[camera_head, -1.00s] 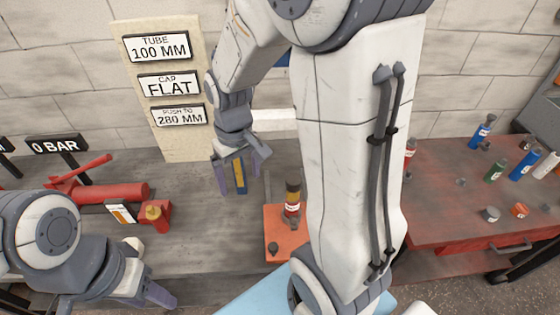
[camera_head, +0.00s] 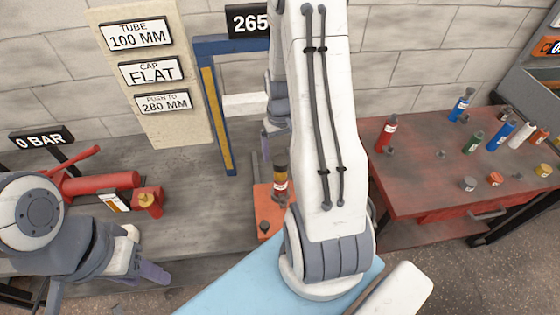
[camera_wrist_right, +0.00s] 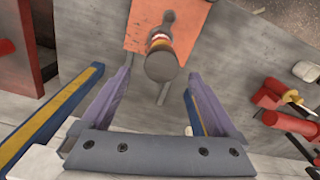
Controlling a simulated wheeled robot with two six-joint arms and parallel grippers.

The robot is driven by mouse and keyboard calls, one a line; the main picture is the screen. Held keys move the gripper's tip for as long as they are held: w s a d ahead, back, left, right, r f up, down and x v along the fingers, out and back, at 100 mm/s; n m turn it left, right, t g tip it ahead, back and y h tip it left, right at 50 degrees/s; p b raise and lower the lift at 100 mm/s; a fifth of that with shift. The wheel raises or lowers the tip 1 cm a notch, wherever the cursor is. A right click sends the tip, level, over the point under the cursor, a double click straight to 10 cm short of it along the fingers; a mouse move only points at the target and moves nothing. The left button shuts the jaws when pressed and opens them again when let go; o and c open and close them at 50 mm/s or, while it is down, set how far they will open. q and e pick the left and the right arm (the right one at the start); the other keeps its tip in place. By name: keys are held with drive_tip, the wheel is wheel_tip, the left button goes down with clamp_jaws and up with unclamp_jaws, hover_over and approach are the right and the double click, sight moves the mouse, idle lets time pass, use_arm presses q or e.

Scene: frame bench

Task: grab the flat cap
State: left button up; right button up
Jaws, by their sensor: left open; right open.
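Several small caps lie on the red table at the right in the head view: a grey one (camera_head: 469,184), an orange-red one (camera_head: 495,179) and a gold one (camera_head: 543,170). I cannot tell which of them is the flat cap. My right gripper (camera_wrist_right: 158,80) is open and empty in the right wrist view. In the head view it is partly hidden behind my right arm, above the grey bench, well left of the caps. A banded tube (camera_head: 281,180) stands on an orange plate (camera_head: 262,205) near it. My left gripper (camera_head: 150,272) is low at the left, away from the caps.
A blue frame (camera_head: 212,110) with a 265 display stands behind the right gripper. A red pump (camera_head: 100,185) lies on the bench at left. The red table (camera_head: 420,185) also holds red, blue and green tubes. A sign board (camera_head: 160,125) reads CAP FLAT.

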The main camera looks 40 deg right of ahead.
sight(280, 159)
drive_tip(key=shift+a+f+p, duration=0.1)
drive_tip(key=shift+f+p, duration=0.45)
drive_tip(key=shift+f, duration=1.5)
clamp_jaws()
drive_tip(key=shift+r, duration=0.1)
